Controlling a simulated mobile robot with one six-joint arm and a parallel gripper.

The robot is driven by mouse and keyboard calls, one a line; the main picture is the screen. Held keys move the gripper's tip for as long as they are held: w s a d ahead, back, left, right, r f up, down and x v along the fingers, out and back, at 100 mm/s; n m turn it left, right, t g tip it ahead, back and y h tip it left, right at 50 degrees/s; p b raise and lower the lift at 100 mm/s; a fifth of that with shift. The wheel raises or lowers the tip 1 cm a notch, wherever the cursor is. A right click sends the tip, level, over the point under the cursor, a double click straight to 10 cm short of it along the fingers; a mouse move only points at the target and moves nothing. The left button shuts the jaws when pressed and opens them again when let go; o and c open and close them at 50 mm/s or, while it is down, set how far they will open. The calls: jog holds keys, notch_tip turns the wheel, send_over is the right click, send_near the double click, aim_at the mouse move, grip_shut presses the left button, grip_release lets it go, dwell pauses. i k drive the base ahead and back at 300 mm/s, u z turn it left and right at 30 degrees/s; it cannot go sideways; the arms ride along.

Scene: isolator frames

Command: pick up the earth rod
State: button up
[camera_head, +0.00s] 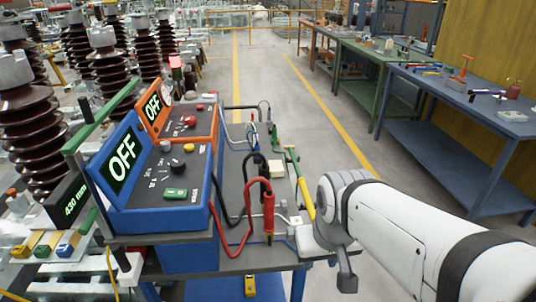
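A long thin rod with a yellow lower part and a green upper part (302,190), which looks like the earth rod, lies along the right side of the grey bench top (232,178). Its near end is close to the end of my white arm. My gripper (346,272) shows only in part, as dark and grey pieces at the arm's end, right of the bench's near corner. The arm hides its fingers, so I cannot tell whether it is open or shut. I see nothing held in it.
Red (268,210) and black (264,166) probes with looping cables stand left of the rod. Brown insulators (35,140) crowd the left. Floor beyond the bench is clear; workbenches (470,105) line the right.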

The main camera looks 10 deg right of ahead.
aim_at(300, 181)
jog(key=u, duration=3.3)
jog(key=k, duration=2.15)
jog(key=z, duration=2.05)
jog(key=i, duration=1)
jog(key=z, duration=0.05)
